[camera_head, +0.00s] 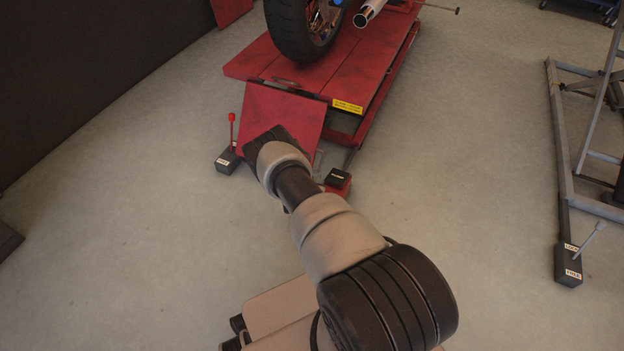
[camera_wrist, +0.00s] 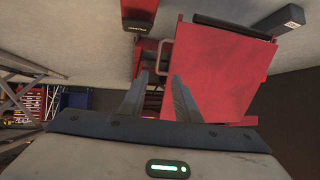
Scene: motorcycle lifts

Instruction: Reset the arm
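My arm reaches forward from the bottom of the head view toward the front end of the red motorcycle lift (camera_head: 383,68). My gripper (camera_wrist: 159,80) shows in the wrist view with two grey fingers spread apart and nothing visible between them. In the head view the gripper end (camera_head: 276,138) is dark and overlaps the lift's sloped red ramp plate (camera_head: 285,108); the fingers are mostly hidden by my wrist. The ramp plate also fills the right of the wrist view (camera_wrist: 222,70). I cannot tell whether the gripper touches anything.
A lever with a red knob (camera_head: 231,118) stands left of the ramp. A red-and-black pedal box (camera_head: 338,181) sits right of it. A motorcycle tyre (camera_head: 300,28) rests on the lift. A grey frame (camera_head: 562,130) and lock/free lever box (camera_head: 568,265) stand right. The floor between is clear.

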